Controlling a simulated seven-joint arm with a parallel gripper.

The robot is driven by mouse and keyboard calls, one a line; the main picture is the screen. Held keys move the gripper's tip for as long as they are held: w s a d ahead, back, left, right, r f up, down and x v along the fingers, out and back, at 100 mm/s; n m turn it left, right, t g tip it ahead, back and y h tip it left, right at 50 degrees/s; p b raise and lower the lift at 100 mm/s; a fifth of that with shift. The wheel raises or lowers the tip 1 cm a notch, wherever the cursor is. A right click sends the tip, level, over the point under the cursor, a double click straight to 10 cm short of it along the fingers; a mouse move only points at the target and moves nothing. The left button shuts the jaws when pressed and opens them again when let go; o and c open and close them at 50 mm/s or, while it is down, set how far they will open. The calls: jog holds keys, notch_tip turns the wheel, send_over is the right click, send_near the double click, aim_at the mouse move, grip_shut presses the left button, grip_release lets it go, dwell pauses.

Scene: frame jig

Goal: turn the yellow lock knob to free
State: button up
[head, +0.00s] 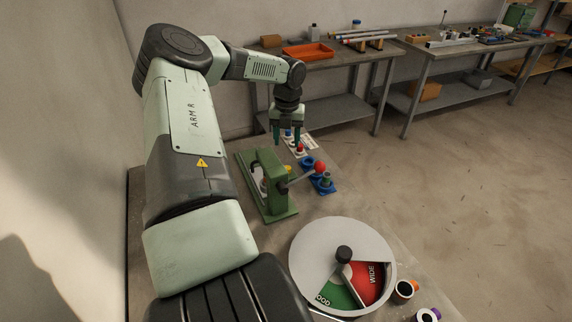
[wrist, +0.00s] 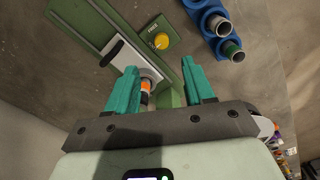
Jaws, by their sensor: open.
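The yellow lock knob (wrist: 161,41) sits on a green plate of the jig in the wrist view, beside a label that seems to read FREE. Its pointer direction is too small to tell. My gripper (head: 287,140) hangs beyond the jig, pointing down. In the wrist view my gripper (wrist: 160,66) has its two teal fingers wide apart and empty, with the knob beyond the fingertips. A silver cylinder with an orange band (wrist: 147,84) shows between the fingers.
A lever with a red ball (head: 320,167) sticks out right of the jig. Blue holders (wrist: 213,18) with cylinders stand close by. A large dial (head: 306,250) with red and green sectors is at the front. An orange tray (head: 308,51) lies on a back table.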

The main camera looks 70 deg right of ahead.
aim_at(287, 167)
notch_tip(287, 167, down, 11)
jog(key=shift+s, duration=0.1)
dwell(0.3)
jog(key=shift+c, duration=0.2)
grip_shut()
